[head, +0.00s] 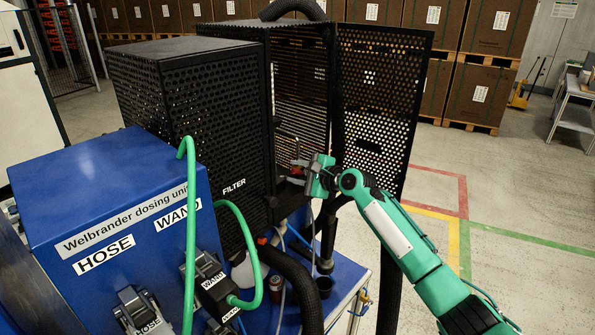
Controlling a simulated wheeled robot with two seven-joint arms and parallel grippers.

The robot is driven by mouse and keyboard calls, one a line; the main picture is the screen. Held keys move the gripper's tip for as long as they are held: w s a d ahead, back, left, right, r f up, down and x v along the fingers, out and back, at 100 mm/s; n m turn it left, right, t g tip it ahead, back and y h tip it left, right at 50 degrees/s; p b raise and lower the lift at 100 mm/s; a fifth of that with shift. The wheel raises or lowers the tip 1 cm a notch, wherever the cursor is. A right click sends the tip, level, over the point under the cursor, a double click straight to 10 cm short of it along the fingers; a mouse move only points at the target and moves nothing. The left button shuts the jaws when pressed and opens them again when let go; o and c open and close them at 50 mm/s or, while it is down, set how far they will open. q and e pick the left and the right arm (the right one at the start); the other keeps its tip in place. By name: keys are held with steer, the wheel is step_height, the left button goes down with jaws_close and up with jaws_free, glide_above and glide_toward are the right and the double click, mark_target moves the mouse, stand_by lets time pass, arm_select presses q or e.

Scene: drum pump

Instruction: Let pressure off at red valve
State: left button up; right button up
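My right gripper (297,172) is inside the open front of the black perforated cage (300,90), its fingers pointing left. Whether the fingers are open or closed is also unclear. The cage door (385,85) stands swung open to the right, behind my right arm. My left gripper is not in view.
The black FILTER housing (190,105) stands left of the opening. A blue dosing unit (110,190) with green hoses (190,230) is at the front left. Open floor lies right.

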jaws_close()
steer(key=shift+s+a+f+n, duration=0.15)
steer(key=shift+f+n, duration=0.25)
steer(key=shift+n, duration=0.4)
steer(key=shift+f+n+t+h, duration=0.35)
steer(key=shift+n+t, duration=0.25)
steer(key=shift+n, duration=0.3)
jaws_free()
steer(key=shift+s, duration=0.1)
